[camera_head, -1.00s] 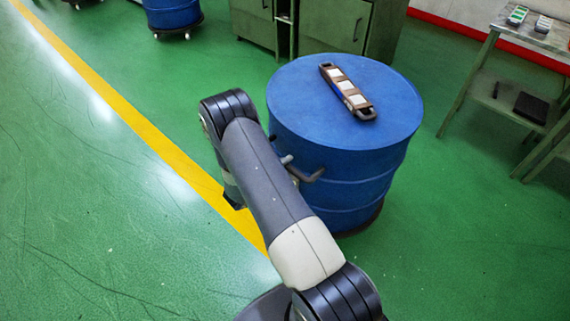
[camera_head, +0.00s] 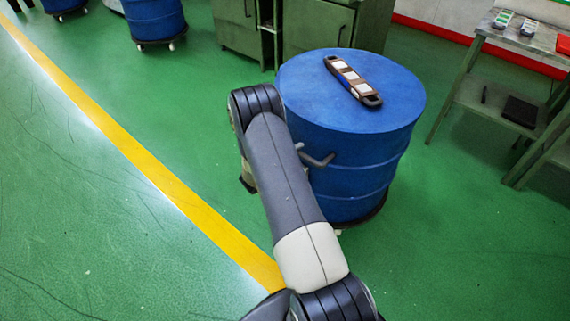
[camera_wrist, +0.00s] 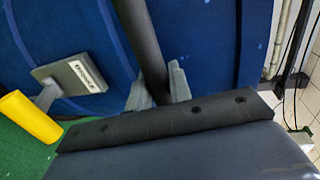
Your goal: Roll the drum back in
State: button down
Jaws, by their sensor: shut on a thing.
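The blue drum (camera_head: 350,185) stands upright on a low dark wheeled base (camera_head: 378,212), right of the yellow floor line. A bent handle (camera_head: 318,160) sticks out from its near side. In the wrist view the drum wall (camera_wrist: 215,40) fills the background, and a dark bar (camera_wrist: 148,45), the handle, runs down between my fingers. My gripper (camera_wrist: 160,90) is shut on this handle. In the head view my arm hides my gripper. A brown and white oblong object (camera_head: 353,80) lies flat on the drum's lid.
Green cabinets (camera_head: 325,25) stand close behind the drum. A metal table (camera_head: 520,45) with small items is to the right. Other blue drums on casters (camera_head: 155,22) stand at the upper left. Green floor (camera_head: 90,210) is open to the left, beyond the yellow line (camera_head: 150,170).

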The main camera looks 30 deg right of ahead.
aim_at(305, 138)
jog(key=r+b+x, duration=0.1)
jog(key=b+x, duration=0.1)
jog(key=x, duration=0.6)
jog(key=r+b+x, duration=0.2)
jog(key=x, duration=0.6)
jog(key=shift+w+d+r, duration=0.2)
jog(key=shift+d+r, duration=0.05)
jog(key=shift+d, duration=0.45)
jog(key=shift+r, duration=0.1)
jog(key=c, duration=1.7)
grip_release()
jog(key=shift+c, duration=0.2)
jog(key=shift+o, duration=1.4)
jog(key=shift+w+d, duration=0.1)
jog(key=shift+d, duration=0.05)
jog(key=shift+o, duration=0.7)
jog(key=p+v, duration=0.1)
jog(key=v, duration=0.9)
jog(key=shift+a, duration=0.4)
